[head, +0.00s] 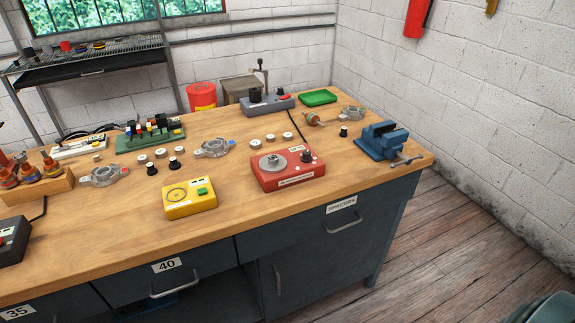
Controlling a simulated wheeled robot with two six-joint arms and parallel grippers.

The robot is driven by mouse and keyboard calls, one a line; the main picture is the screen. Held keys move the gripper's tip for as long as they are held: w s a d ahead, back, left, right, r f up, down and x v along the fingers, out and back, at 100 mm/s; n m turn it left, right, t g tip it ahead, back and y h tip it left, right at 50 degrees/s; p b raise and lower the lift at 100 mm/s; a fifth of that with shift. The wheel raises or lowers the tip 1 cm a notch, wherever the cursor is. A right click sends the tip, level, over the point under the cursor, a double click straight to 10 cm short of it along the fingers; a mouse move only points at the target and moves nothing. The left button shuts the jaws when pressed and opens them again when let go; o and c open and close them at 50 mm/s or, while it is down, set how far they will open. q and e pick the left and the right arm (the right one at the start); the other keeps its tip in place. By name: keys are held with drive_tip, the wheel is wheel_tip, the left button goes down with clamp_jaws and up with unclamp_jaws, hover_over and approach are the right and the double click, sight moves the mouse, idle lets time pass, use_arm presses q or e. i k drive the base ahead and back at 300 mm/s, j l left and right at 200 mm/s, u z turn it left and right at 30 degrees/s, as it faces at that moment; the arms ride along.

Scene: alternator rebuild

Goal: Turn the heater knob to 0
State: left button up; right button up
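A red box (288,178) stands on the wooden workbench, right of centre, with a white label on its front. A round grey metal piece (272,162) sits on its top at the left. A black knob (306,156) is on its top at the right, beside a small white label. This looks like the heater and its knob, but the label text and the knob's setting are too small to read. Neither of my grippers shows in the head view.
A yellow box (189,199) with a green button stands left of the red box. A blue vise (382,141) is at the bench's right end. A grey press (267,101) and green tray (318,97) stand behind. Bare wood (235,180) lies between the yellow and red boxes.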

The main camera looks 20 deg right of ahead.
sight(307, 157)
drive_tip(key=z, duration=1.1)
